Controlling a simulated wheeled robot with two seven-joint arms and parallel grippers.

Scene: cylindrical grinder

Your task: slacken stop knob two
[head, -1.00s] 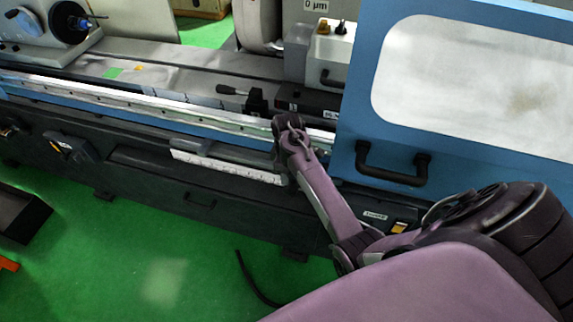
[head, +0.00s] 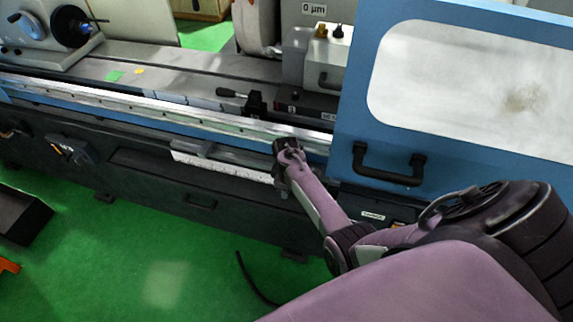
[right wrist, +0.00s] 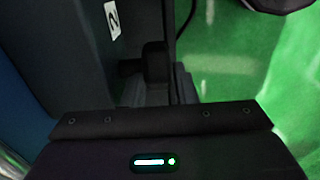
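My right gripper (head: 286,150) is at the front edge of the grinder bed, beside the right end of the white scale strip (head: 228,168). In the right wrist view a white label with a 2 (right wrist: 112,20) sits on a dark block (right wrist: 75,50). Dark parts (right wrist: 155,70) lie just in front of my gripper body; I cannot tell knob from fingers there. No knob shows clearly, and whether my right fingers are open or shut is hidden. My left gripper is out of view.
The blue door (head: 350,105) with its black handle (head: 388,166) stands close to the right of my right gripper. A black lever (head: 238,95) is on the table behind it. The green floor (head: 130,250) in front is mostly clear, with a dark bin (head: 20,215) at left.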

